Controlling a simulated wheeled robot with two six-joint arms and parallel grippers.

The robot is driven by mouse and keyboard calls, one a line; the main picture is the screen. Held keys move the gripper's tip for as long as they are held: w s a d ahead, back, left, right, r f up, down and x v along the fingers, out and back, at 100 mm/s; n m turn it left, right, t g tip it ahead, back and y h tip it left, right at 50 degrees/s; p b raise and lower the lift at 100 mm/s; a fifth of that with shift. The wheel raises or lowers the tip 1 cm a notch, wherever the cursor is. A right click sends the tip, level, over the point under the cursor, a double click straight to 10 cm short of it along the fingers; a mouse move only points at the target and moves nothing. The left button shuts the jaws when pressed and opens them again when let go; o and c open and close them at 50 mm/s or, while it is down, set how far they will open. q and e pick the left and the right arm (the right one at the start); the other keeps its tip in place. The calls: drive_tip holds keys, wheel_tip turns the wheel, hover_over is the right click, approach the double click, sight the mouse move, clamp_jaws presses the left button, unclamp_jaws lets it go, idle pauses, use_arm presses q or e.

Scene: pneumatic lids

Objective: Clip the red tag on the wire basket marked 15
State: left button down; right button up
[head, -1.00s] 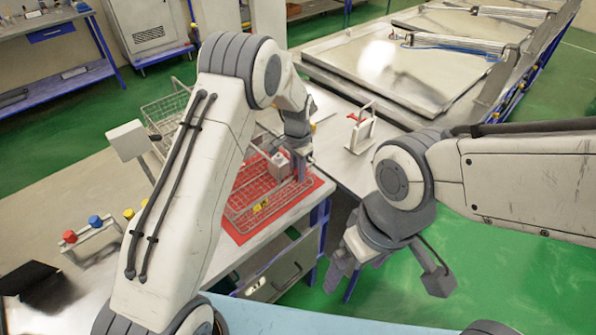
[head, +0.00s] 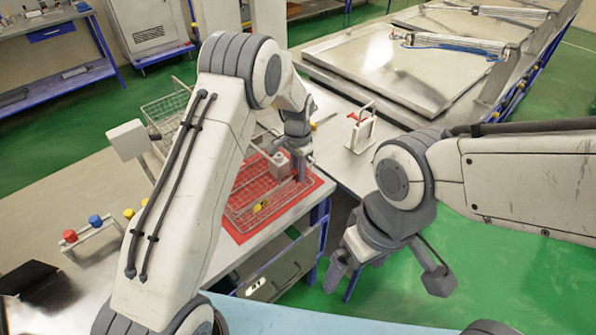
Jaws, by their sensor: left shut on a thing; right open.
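A wire basket (head: 240,212) stands on a red mat (head: 243,236) at the near end of the bench, in the head view. A small yellow label (head: 262,206) is on its near side; its number is too small to read. My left gripper (head: 301,172) points down at the basket's right side and is shut, apparently on the basket's wire; the contact is too small to see clearly. A red-topped piece (head: 69,236) sits on a small rack at the left; I cannot tell whether it is the tag. My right gripper (head: 345,268) is open and empty, right of the bench.
A grey block (head: 278,163) is in or behind the basket. A second wire basket (head: 165,108) lies farther back, partly hidden by my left arm. A white stand (head: 360,132) with a red part is on the bench.

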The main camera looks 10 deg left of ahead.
use_arm(q)
drive_tip(key=shift+f, duration=0.25)
drive_tip(key=c, duration=0.7)
unclamp_jaws()
drive_tip(key=shift+o, duration=0.4)
drive_tip(key=o, duration=0.3)
drive_tip(key=shift+o, duration=0.2)
drive_tip(key=shift+r, duration=0.1)
drive_tip(key=shift+r+p, duration=2.35)
drive_tip(key=shift+r, duration=1.15)
